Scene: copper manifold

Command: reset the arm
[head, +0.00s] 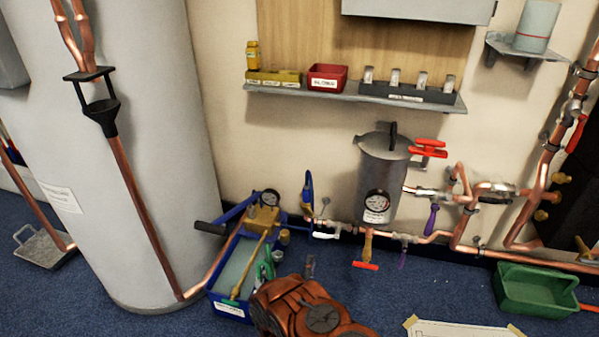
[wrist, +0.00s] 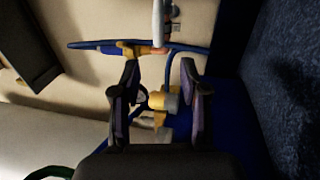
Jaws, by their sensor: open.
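My gripper (wrist: 159,70) shows in the wrist view with its two dark fingers spread apart and nothing held between them. Beyond the fingers are a yellow brass fitting (wrist: 168,101) and blue piping, and the gap between the fingers and these is hard to judge. In the head view my orange arm is at the bottom centre, low over the carpet. It is in front of the blue tub with the brass pump (head: 263,218); the gripper's fingers are not clear there.
A blue tub (head: 229,307) stands left of my arm. A grey pot with a gauge (head: 383,171) and copper pipes line the wall. A green tub (head: 541,291) is at right, and a large white cylinder (head: 150,150) at left. A wall shelf (head: 350,97) holds small bins.

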